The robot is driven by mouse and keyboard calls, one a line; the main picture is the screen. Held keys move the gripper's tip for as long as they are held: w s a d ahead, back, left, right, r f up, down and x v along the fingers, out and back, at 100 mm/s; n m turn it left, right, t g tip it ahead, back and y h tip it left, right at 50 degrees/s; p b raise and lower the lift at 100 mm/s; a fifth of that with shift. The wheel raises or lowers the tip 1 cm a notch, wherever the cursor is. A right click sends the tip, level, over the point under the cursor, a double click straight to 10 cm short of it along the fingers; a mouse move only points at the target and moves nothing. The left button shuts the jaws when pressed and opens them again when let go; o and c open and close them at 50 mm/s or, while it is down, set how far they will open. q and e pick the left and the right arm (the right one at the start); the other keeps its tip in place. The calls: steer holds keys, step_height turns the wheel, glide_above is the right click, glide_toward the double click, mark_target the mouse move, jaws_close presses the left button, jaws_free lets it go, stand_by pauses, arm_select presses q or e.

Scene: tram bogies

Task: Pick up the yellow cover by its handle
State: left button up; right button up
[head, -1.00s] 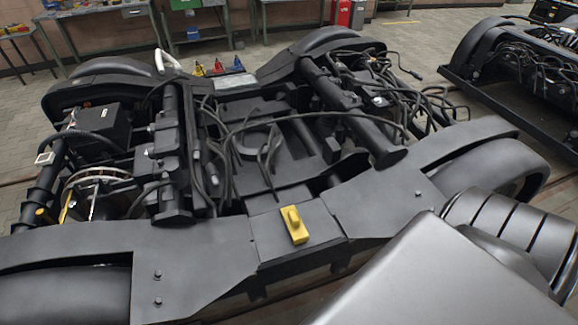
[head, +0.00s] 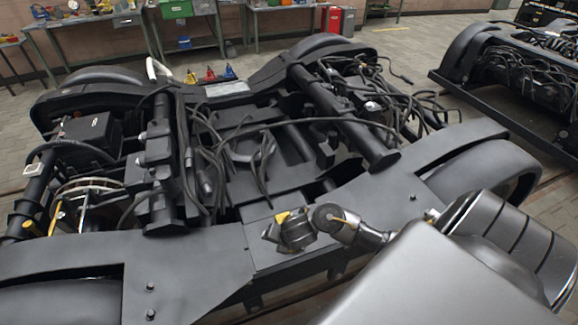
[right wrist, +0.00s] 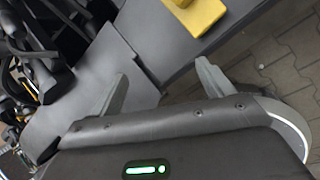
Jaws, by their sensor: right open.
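The yellow cover (head: 282,217) rests on the flat black plate at the near side of the bogie. In the head view my right gripper hides most of it. In the right wrist view the yellow cover (right wrist: 200,14) is at the top edge, partly cut off, with part of its raised handle showing. My right gripper (right wrist: 163,74) is open and empty, its two fingers apart. The cover lies beyond the fingertips, not between them. In the head view my right gripper (head: 272,235) is just above the plate. My left gripper is not in view.
The black bogie frame (head: 190,265) surrounds the plate. Cables and hoses (head: 262,165) run over its middle. A second bogie (head: 520,75) stands at the upper right. Workbenches (head: 90,25) with bins line the back wall. Paved floor shows between them.

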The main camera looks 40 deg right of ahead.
steer(key=w+d+n, duration=0.1)
steer(key=d+n, duration=0.1)
steer(key=d, duration=0.1)
steer(key=w+d+n+g, duration=0.1)
steer(key=d+n, duration=0.2)
steer(key=w+d+n+h, duration=0.1)
steer(key=d+n, duration=0.1)
steer(key=d, duration=0.1)
steer(key=shift+w+d+r, duration=0.1)
steer(key=shift+w+r, duration=0.1)
steer(key=shift+w, duration=0.2)
steer(key=b+x, duration=0.2)
steer(key=x, duration=0.2)
steer(key=shift+s+f+b, duration=0.15)
steer(key=shift+b, duration=0.25)
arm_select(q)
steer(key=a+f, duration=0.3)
arm_select(e)
steer(key=shift+w+f, duration=0.35)
steer(key=shift+f, duration=0.1)
steer(key=shift+b+x, duration=0.8)
steer(key=shift+x, duration=0.4)
steer(key=shift+b+x, duration=0.45)
steer(key=shift+x, duration=0.7)
steer(key=shift+a+f, duration=0.2)
steer(key=shift+f, duration=0.05)
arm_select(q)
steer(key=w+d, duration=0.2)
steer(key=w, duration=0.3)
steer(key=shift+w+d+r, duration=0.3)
